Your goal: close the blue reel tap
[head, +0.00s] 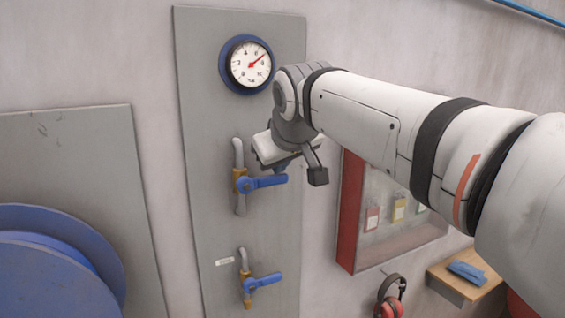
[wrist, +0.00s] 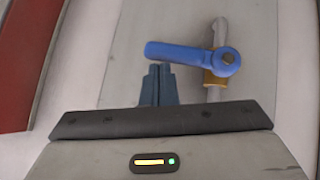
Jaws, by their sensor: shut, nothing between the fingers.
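Two taps with blue lever handles are mounted one above the other on a grey wall panel. The upper tap (head: 262,183) has its lever sideways, across its vertical pipe, pointing right. The lower tap (head: 262,282) also has its lever pointing right, across its pipe. I cannot tell from the pictures which one is the blue reel tap. My gripper (head: 281,168) is at the upper lever, just above it in the head view. In the wrist view my gripper (wrist: 158,72) has its blue fingers together and empty, close to the free half of a blue lever (wrist: 180,54); contact is unclear.
A round gauge (head: 250,64) sits above the taps. A small label (head: 224,262) is beside the lower tap. A blue reel (head: 55,265) is at lower left. A red-framed cabinet (head: 350,210), headphones (head: 390,294) and a wooden shelf (head: 455,285) are at right.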

